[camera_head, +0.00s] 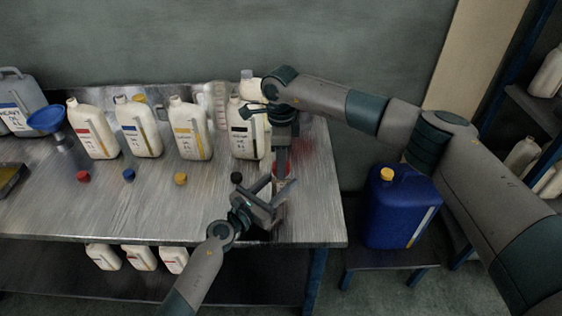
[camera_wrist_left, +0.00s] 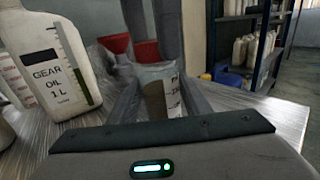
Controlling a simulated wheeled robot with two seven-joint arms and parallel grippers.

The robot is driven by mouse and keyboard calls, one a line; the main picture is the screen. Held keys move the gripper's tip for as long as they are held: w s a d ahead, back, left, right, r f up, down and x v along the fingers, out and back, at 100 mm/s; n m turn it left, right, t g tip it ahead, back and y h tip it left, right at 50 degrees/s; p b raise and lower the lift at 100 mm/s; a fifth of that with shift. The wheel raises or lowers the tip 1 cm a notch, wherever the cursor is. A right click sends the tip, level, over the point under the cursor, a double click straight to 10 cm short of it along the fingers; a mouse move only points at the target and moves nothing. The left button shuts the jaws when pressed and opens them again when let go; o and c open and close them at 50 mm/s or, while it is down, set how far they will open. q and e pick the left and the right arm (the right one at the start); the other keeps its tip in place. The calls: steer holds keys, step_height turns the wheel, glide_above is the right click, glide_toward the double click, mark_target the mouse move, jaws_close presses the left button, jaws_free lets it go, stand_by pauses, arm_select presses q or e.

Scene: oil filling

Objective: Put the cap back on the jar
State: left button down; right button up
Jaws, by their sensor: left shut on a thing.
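The clear jar (camera_wrist_left: 160,88), with a printed side and dark contents, stands between the fingers of my left gripper (camera_wrist_left: 158,105), which is shut on it. In the head view my left gripper (camera_head: 268,195) is low at the right part of the table. A red cap (camera_wrist_left: 147,52) is at the jar's mouth in the left wrist view; whether it is seated cannot be told. My right gripper (camera_head: 281,160) points down from above, its fingers at the cap. Whether they are shut on it is unclear.
Several white oil bottles (camera_head: 190,130) stand in a row behind, with a red cap (camera_head: 83,176), blue cap (camera_head: 128,174), yellow cap (camera_head: 180,178) and black cap (camera_head: 236,177) in front. A blue funnel (camera_head: 46,119) is left. A blue canister (camera_head: 400,212) stands right of the table.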

stand_by(0.3)
steer(key=o, duration=1.3)
steer(key=shift+c, duration=0.2)
steer(key=shift+r, duration=0.15)
step_height(320, 180, up, 12)
arm_select(q)
steer(key=c, duration=0.9)
jaws_free()
steer(key=shift+s+a, duration=0.1)
